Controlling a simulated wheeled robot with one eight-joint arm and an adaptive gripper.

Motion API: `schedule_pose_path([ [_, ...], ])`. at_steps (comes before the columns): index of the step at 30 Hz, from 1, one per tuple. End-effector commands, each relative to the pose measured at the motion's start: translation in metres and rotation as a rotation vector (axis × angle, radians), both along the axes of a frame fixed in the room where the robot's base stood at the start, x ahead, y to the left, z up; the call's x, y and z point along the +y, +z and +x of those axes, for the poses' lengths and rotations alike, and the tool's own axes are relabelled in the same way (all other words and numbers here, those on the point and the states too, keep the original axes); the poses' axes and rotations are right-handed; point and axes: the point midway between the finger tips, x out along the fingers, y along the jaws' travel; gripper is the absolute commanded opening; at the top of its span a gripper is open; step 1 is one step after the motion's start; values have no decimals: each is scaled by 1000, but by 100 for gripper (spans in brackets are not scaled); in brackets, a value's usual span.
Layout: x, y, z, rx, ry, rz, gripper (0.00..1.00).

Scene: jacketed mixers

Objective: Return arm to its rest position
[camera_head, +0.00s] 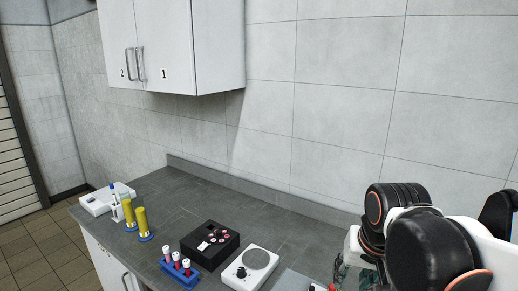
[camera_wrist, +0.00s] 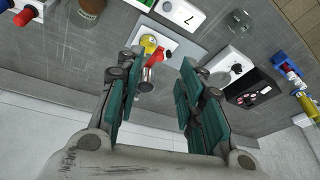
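My arm (camera_head: 420,245) shows at the lower right of the head view, folded in black and white links over the counter's right end. My gripper (camera_wrist: 161,72) fills the lower middle of the wrist view. Its teal-padded fingers stand apart, and nothing is held between them. Beyond the fingers is a white device with a yellow knob (camera_wrist: 149,42), a red part and a metal cylinder beside the left fingertip. I cannot tell whether that finger touches the cylinder. The gripper itself cannot be made out in the head view.
A wall cabinet (camera_head: 190,45) hangs above. Open floor (camera_head: 45,240) lies left.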

Motion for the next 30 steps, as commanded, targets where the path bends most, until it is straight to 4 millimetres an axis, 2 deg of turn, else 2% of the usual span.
schedule_pose_path([
  [1,0,-5,-11,-27,23,-9,35],
  [6,0,-14,-38,-121,107,-45,35],
  [13,0,-31,-66,-230,203,-98,35],
  [19,0,-38,-76,-277,242,-125,35],
  [30,0,-38,-77,-284,248,-129,35],
])
